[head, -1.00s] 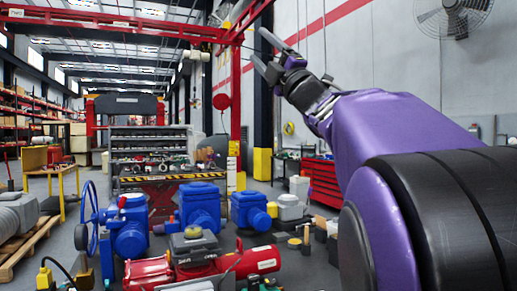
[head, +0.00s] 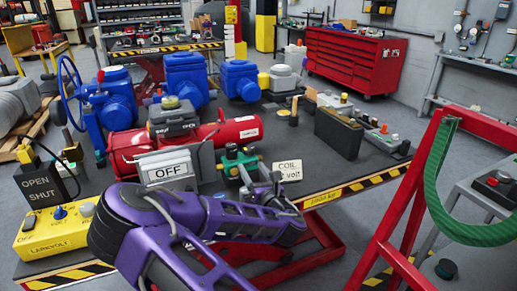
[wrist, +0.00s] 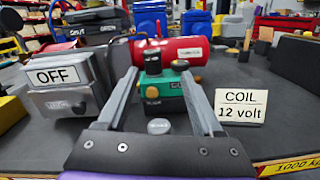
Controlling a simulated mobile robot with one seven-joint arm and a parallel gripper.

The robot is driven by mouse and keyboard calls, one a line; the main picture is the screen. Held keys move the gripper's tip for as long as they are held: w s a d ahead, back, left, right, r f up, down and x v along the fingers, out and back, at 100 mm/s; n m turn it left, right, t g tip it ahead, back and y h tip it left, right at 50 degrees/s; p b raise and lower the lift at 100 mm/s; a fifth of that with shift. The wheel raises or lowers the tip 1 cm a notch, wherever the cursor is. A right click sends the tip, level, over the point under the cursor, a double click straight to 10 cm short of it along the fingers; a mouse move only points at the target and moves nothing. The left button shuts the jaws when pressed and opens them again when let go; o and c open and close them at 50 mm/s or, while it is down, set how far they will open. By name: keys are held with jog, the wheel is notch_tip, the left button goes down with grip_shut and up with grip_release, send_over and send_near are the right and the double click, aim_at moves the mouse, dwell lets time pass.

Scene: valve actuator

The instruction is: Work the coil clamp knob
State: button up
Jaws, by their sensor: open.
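Contact cannot be told. A round grey knob-like piece (wrist: 159,126) shows low between the fingers. Whether it is the clamp knob is unclear.
A grey box marked "OFF" (wrist: 68,78) stands close left of my gripper. A red cylinder (wrist: 172,50) lies behind the coil unit. Blue valve actuators (head: 187,85) stand farther back. A yellow control box (head: 62,228) is front left. The table right of the card is fairly clear.

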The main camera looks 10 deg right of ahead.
aim_at(248, 153)
jog(key=s+d+f+n+h, duration=0.1)
jog(key=s+d+f, duration=0.2)
jog(key=d+f, duration=0.1)
jog(key=w, duration=0.6)
jog(key=w+a, duration=0.1)
jog(key=w, duration=0.4)
jog(key=w+a+p, duration=0.1)
jog(key=w, duration=0.5)
jog(key=shift+w+r, duration=0.25)
jog(key=shift+w, duration=0.05)
jog(key=shift+c, duration=0.3)
grip_shut()
jog(key=h+b, duration=0.1)
jog(key=m+h+b, duration=0.1)
jog(key=b, duration=0.1)
jog(key=shift+a+f, duration=0.3)
jog(key=shift+a, duration=0.05)
jog(key=h+b, duration=0.1)
jog(key=m+h+b, duration=0.1)
jog(key=shift+a+r+m+g+h+b, duration=0.1)
jog(key=shift+r+m+g+h+b, duration=0.1)
jog(key=shift+m+g+h+b, duration=0.15)
jog(key=shift+r+h, duration=0.15)
jog(key=shift+h, duration=0.2)
